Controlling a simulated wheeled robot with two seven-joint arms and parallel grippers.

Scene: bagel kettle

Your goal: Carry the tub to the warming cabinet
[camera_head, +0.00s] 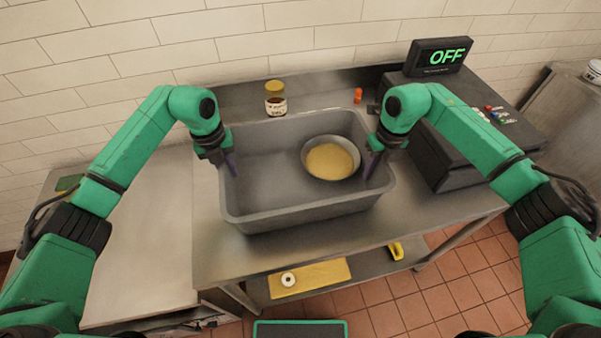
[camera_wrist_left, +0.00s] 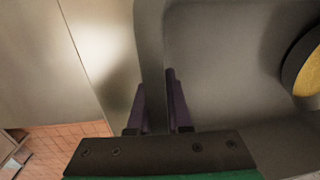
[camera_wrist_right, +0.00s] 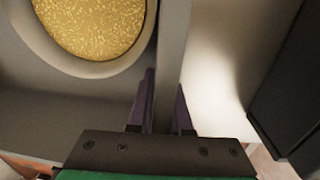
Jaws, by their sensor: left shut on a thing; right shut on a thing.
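A grey rectangular tub (camera_head: 265,205) stands in the middle of the head view, over the steel table. A round metal bowl (camera_head: 331,174) with yellow grainy contents sits inside it, towards the right. My left gripper (camera_head: 230,165) is shut on the tub's left wall; the left wrist view shows its purple fingers on both sides of the wall (camera_wrist_left: 152,70). My right gripper (camera_head: 374,165) is shut on the tub's right wall, with a finger on each side in the right wrist view (camera_wrist_right: 166,100). I cannot tell whether the tub's base touches the table. No warming cabinet is clearly identifiable.
A jar with a yellow lid (camera_head: 275,98) and a small orange bottle (camera_head: 358,95) stand behind the tub. The counter at left (camera_head: 140,240) is mostly clear. A yellow board (camera_head: 325,277) lies on the lower shelf.

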